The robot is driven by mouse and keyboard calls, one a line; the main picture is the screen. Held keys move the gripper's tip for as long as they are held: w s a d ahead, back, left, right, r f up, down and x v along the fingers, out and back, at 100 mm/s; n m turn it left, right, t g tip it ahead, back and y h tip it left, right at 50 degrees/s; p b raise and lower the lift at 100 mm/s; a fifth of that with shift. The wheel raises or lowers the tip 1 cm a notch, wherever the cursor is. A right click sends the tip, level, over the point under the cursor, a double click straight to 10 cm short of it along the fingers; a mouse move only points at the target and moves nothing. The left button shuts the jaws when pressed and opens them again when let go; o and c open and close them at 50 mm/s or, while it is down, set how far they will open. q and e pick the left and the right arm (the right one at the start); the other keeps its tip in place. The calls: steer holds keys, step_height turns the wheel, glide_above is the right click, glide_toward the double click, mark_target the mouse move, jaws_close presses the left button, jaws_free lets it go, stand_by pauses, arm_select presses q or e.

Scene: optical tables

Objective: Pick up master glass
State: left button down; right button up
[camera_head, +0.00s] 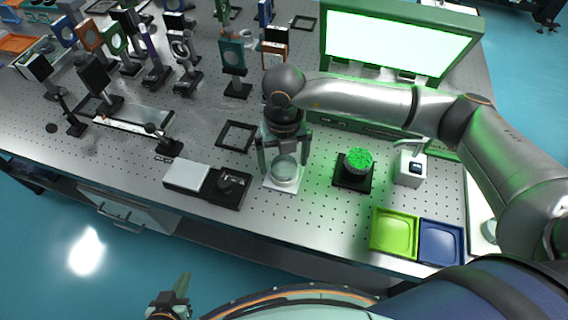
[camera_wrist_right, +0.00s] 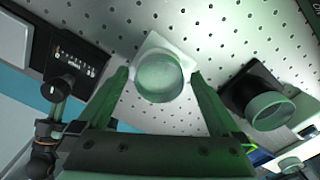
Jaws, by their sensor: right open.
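The master glass (camera_head: 285,171) is a clear round glass on a small white square pad (camera_head: 283,186) on the optical table, near its front edge. It also shows in the right wrist view (camera_wrist_right: 160,78), between the fingers. My right gripper (camera_head: 284,165) is above the glass, pointing down, with one finger on each side. Its fingers (camera_wrist_right: 160,85) are open, with gaps beside the glass; whether they touch it is hard to tell. My left gripper (camera_head: 172,300) is low at the front, off the table, and its jaws are unclear.
A black stand with a green-topped round piece (camera_head: 359,161) is right of the glass. A dark device with a knob (camera_head: 229,187) is at the left. Green (camera_head: 394,232) and blue (camera_head: 441,243) trays lie front right. A bright screen (camera_head: 398,45) and several optical mounts stand behind.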

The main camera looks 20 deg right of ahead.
steer(key=c, duration=1.5)
